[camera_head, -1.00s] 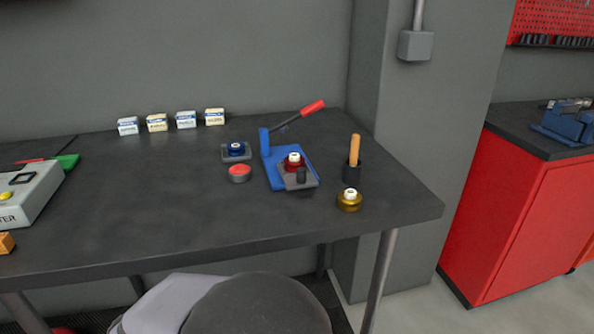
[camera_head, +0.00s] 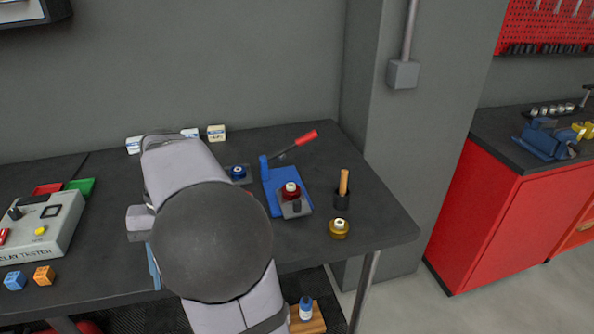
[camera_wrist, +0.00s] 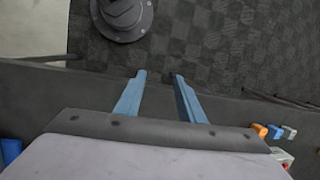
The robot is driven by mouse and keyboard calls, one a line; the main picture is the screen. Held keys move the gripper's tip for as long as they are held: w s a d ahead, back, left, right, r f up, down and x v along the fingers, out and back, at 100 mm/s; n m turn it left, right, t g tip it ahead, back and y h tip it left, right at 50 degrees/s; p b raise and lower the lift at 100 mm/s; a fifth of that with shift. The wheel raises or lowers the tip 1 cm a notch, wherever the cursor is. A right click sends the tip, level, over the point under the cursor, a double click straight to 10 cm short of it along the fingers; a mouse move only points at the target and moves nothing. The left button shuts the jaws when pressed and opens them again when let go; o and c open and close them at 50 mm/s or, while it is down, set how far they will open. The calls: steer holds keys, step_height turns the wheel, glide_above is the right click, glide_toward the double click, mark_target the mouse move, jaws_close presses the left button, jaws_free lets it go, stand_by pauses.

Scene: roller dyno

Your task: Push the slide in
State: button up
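A blue press (camera_head: 273,180) with a red-tipped lever (camera_head: 306,137) stands on the right part of the table. Its grey slide (camera_head: 302,212) lies at the front end of the blue base, with a dark knob on it, and appears to stick out past the base. A red holder with a white top (camera_head: 291,191) sits on the slide. My gripper (camera_wrist: 160,76) is open and empty in the wrist view, over the table edge and floor. In the head view my arm hides most of it; it is left of the press and apart from it.
A tester box (camera_head: 45,225) and small boxes (camera_head: 217,133) are further left.

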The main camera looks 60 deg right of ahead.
steer(key=d+r+m+p, duration=0.2)
steer(key=d+r+p, duration=0.3)
steer(key=d+r, duration=0.25)
steer(key=m+h+p, duration=0.2)
steer(key=h+p, duration=0.1)
steer(key=p, duration=0.6)
glide_above(297, 201)
steer(key=shift+a+r+t, duration=0.1)
steer(key=shift+r+t, duration=0.2)
steer(key=shift+r, duration=0.05)
steer(key=shift+f+b, duration=0.1)
steer(key=shift+b, duration=0.2)
steer(key=shift+f+p, duration=1.1)
steer(key=shift+f, duration=2.55)
steer(key=shift+c, duration=0.5)
jaws_close()
